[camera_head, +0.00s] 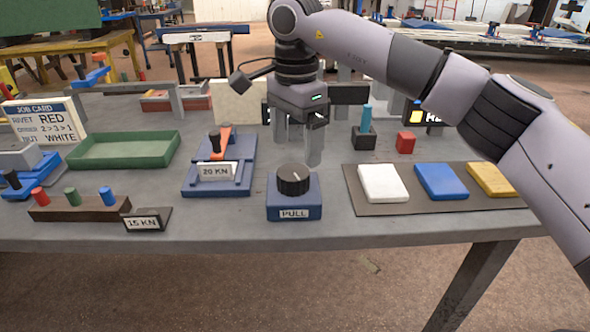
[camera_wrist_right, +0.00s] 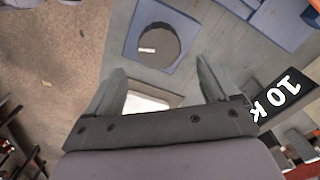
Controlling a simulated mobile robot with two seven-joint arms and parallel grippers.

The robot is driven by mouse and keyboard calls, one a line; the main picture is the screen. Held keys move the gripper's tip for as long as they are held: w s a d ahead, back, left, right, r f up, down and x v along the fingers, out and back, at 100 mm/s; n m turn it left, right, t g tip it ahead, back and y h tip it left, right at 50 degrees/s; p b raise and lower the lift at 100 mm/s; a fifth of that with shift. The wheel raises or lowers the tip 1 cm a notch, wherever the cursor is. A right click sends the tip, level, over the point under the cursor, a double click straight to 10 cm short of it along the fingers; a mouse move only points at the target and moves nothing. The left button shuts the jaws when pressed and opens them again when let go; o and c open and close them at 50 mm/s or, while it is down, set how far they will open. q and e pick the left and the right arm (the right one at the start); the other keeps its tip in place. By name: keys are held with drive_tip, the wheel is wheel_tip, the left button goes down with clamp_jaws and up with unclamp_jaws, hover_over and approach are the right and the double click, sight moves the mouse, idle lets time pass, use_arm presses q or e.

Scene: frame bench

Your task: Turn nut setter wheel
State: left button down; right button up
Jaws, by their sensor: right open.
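The wheel (camera_head: 293,180) is a black ridged knob with a white mark on top, set on a blue base (camera_head: 294,203) labelled PULL near the table's front edge. In the right wrist view the wheel (camera_wrist_right: 158,46) shows from above on its blue base, beyond the fingertips. My right gripper (camera_head: 298,148) is open and points down, above and behind the wheel, apart from it. Its two spread fingers also show in the right wrist view (camera_wrist_right: 160,75), with no part held between them. My left gripper is not in view.
A blue press (camera_head: 243,187) labelled 20 KN with an orange lever stands left of the wheel. White (camera_head: 382,183), blue (camera_head: 441,181) and yellow (camera_head: 490,179) pads lie to the right. Behind are a cyan peg (camera_head: 366,118) and red block (camera_head: 405,142). A green tray (camera_head: 125,150) sits left.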

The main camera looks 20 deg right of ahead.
sight(295, 170)
wheel_tip(295, 170, down, 7)
drive_tip(key=shift+a+r, duration=0.1)
drive_tip(key=shift+r, duration=0.05)
drive_tip(key=c, duration=1)
